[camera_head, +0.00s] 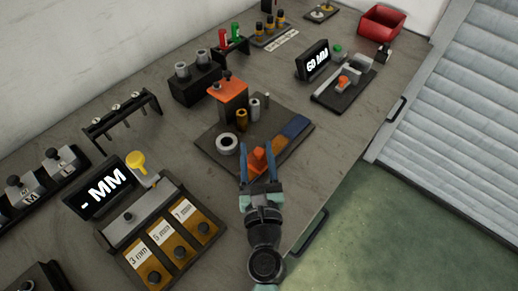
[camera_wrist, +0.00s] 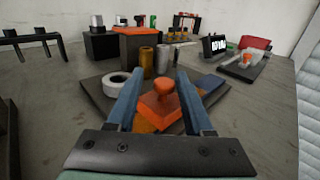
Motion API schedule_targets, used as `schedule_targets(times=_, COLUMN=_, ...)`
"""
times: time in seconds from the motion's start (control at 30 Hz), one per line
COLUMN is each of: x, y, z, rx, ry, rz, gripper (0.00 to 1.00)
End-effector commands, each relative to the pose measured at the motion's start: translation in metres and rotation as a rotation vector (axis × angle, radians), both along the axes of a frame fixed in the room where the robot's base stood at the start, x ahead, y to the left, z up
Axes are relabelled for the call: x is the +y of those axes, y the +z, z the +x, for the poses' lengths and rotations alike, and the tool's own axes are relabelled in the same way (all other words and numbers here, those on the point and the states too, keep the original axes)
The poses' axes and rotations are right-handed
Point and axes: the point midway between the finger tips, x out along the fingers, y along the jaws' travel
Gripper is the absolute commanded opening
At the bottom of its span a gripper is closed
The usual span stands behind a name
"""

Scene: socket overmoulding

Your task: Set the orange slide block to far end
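An orange block with a round knob (camera_head: 258,160) sits at the near end of a dark base plate (camera_head: 212,138). It also shows in the wrist view (camera_wrist: 159,104). A flat strip beside it is orange-brown close by and blue (camera_head: 295,127) farther along. My gripper (camera_head: 258,147) is open, with one blue finger on each side of the block. In the wrist view, gaps show between the fingers (camera_wrist: 158,88) and the knob. I cannot tell whether the fingers touch the block's lower part.
On the same plate stand a white ring (camera_head: 227,145), small cylinders (camera_head: 242,119) and an orange-topped block (camera_head: 229,88). Farther back, a small fixture (camera_head: 326,97) carries another orange piece (camera_head: 343,82) by a "60 MM" display (camera_head: 313,61).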

Motion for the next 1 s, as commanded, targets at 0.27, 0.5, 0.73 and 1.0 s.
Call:
schedule_targets(times=0.27, x=-0.002, y=0.001, z=0.001, rx=-0.003, ry=-0.004, rz=-0.002, gripper=0.62)
schedule_targets(times=0.5, x=-0.004, y=-0.001, z=-0.011, rx=-0.001, ry=-0.006, rz=-0.001, gripper=0.62)
schedule_targets(times=0.73, x=-0.010, y=-0.003, z=-0.051, rx=0.000, ry=-0.006, rz=-0.001, gripper=0.62)
schedule_targets(times=1.0, x=-0.018, y=-0.004, z=-0.099, rx=0.001, ry=-0.005, rz=-0.001, gripper=0.62)
